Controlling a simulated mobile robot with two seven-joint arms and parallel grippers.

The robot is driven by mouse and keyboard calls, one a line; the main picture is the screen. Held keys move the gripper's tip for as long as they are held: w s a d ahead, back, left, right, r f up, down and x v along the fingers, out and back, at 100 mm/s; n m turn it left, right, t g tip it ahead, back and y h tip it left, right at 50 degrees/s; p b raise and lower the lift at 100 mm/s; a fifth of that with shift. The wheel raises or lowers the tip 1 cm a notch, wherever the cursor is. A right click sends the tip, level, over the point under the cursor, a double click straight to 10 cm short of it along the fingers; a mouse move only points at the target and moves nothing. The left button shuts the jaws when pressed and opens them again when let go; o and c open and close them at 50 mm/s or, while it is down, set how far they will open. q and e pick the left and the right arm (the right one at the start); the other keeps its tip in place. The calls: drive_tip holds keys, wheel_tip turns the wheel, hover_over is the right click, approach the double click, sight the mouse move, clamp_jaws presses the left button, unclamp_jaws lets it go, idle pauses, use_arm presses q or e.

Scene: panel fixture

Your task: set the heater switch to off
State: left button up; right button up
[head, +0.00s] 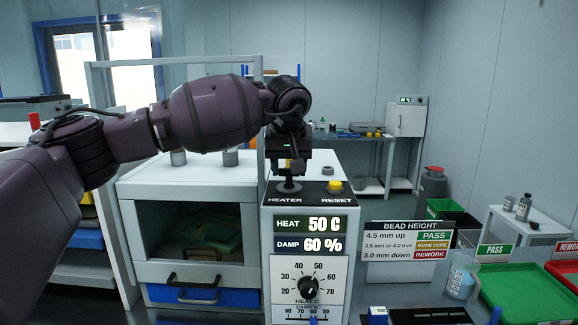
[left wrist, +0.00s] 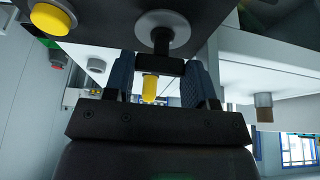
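The heater switch (head: 288,187) stands on top of the white panel fixture, above the printed word HEATER. In the left wrist view it shows as a round grey base with a dark stem, a dark crosspiece (left wrist: 160,66) and a yellow tip (left wrist: 150,89). My left gripper (head: 290,166) is directly above the switch base in the head view. Its blue fingers (left wrist: 160,80) lie against both sides of the crosspiece, so it looks shut on the switch handle. The handle is partly hidden by the gripper in the head view. My right gripper is not in view.
The yellow reset button (head: 334,186) is just right of the switch. Below are a display (head: 310,234) reading HEAT 50 C and DAMP 60 %, and a black dial (head: 308,287). A bead height sign (head: 407,241) and green tray (head: 525,296) are at right.

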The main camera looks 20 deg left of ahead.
use_arm(q)
drive_tip(key=shift+c, duration=1.3)
